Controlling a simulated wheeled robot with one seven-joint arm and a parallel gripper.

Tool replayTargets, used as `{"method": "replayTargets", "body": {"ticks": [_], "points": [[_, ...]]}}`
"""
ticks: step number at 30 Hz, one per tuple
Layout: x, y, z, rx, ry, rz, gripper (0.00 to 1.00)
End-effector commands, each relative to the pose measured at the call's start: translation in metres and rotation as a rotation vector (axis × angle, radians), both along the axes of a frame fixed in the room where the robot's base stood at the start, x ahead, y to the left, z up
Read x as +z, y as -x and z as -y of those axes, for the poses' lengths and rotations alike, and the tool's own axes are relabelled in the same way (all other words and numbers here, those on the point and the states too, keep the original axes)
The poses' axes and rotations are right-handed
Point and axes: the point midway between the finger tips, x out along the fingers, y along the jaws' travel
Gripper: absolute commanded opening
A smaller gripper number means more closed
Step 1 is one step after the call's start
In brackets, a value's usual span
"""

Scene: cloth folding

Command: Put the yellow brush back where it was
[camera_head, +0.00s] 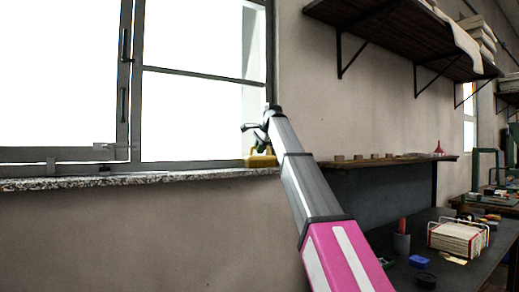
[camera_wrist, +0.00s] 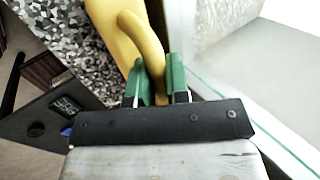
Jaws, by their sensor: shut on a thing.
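The yellow brush (camera_head: 262,160) is at the right end of the speckled stone window sill (camera_head: 130,181), beside the window frame. In the wrist view the brush (camera_wrist: 108,35) shows as a wide yellow body with a curved handle, over or on the sill (camera_wrist: 62,42). My gripper (camera_wrist: 156,75) has green fingers, shut on the curved handle between them. In the head view my gripper (camera_head: 258,146) is small, just above the brush at the end of my arm. I cannot tell whether the brush's underside touches the sill. Its bristles are hidden.
The bright window (camera_head: 200,110) stands right beside my gripper. A dark workbench (camera_head: 430,270) on the right holds a wire rack (camera_head: 458,238) and small items. A narrow ledge (camera_head: 390,161) with small blocks and a high shelf (camera_head: 400,25) are on the wall. The sill's left stretch is clear.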

Motion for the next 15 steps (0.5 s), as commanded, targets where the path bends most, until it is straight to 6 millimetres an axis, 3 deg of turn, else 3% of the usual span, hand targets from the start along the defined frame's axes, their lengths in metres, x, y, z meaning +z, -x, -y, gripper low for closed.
{"method": "replayTargets", "body": {"ticks": [6, 7, 9, 15], "points": [[-0.001, -0.0001, 0.0, 0.0, 0.0, 0.0, 0.0], [-0.0015, 0.0, 0.0, 0.0, 0.0, 0.0, 0.19], [-0.0011, -0.0002, -0.0001, 0.0, 0.0, 0.0, 0.42], [-0.001, -0.0001, -0.0001, 0.0, 0.0, 0.0, 0.42]]}}
